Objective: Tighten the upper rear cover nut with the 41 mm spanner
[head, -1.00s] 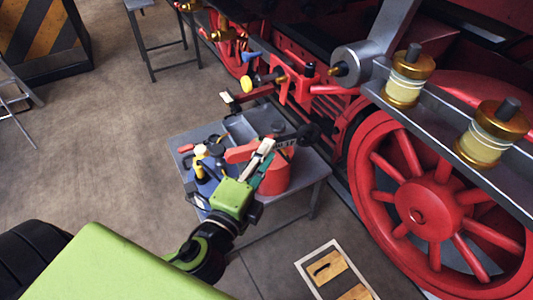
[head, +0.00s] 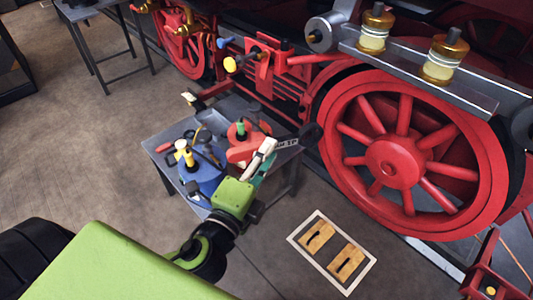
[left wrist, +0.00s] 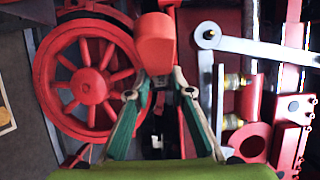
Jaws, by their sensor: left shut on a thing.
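My left gripper (head: 262,158) is shut on a spanner (head: 288,144) with a red grip end and a dark ring end, marked with a number that looks like 41. The spanner is held over the side of the small table in the head view, its ring end pointing towards the red wheel. In the left wrist view the red grip end (left wrist: 155,42) stands between the fingertips of my left gripper (left wrist: 158,88). The rest of the spanner is hard to make out there. I cannot pick out the upper rear cover nut. My right gripper is not in view.
A grey table (head: 160,140) carries a blue container (head: 205,180) and other items below the spanner. The large red spoked wheel (head: 392,162) and a grey bar (head: 430,82) lie to the right. Open floor is at left.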

